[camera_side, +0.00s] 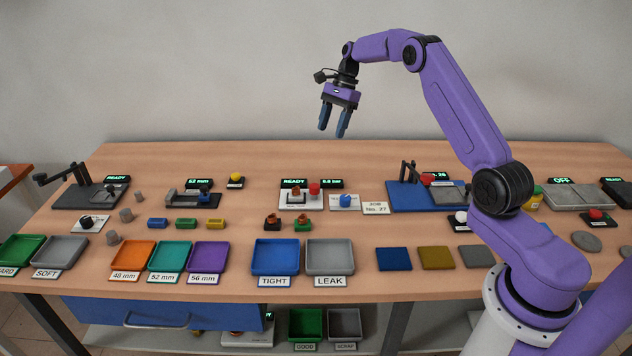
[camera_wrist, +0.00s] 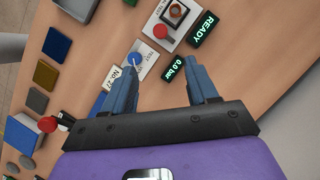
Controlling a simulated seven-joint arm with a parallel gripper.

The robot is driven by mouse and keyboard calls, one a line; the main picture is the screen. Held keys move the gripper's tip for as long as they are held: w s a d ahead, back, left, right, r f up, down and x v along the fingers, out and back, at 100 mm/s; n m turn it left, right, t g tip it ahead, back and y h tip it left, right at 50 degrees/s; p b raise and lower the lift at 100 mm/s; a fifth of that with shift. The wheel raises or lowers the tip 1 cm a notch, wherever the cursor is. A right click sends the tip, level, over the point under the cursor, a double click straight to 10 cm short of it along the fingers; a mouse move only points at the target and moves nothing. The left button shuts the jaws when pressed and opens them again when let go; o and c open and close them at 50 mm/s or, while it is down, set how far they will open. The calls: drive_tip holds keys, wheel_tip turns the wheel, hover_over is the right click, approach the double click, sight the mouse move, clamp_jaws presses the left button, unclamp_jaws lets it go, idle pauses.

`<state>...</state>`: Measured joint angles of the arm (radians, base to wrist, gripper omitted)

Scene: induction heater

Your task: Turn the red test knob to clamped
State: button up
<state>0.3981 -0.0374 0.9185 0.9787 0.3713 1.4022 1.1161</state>
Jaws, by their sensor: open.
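A red knob (camera_side: 314,188) stands on the white test fixture (camera_side: 301,203) at the middle back of the bench, beside a brass-coloured part. The red knob also shows at the top of the wrist view (camera_wrist: 160,32). I cannot read its setting. A blue knob (camera_side: 345,200) sits on a separate white plate marked TEST, right of the fixture; in the wrist view, the blue knob (camera_wrist: 136,59) is close to my left fingertip in the picture. My gripper (camera_side: 332,133) is open and empty, high above the bench with its fingers pointing down.
Green displays stand behind the fixture; one reads READY (camera_wrist: 203,31), another 0.0 bar (camera_wrist: 174,68). A Job No. 27 card (camera_side: 376,208) lies to the right. TIGHT (camera_side: 254,266) and LEAK (camera_side: 312,267) trays lie in front. A blue lever press base (camera_side: 400,201) stands further right.

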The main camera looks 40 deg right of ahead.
sight(315, 185)
drive_tip(key=x, duration=1.7)
drive_tip(key=shift+f, duration=0.2)
drive_tip(key=shift+c, duration=0.3)
drive_tip(key=c, duration=1)
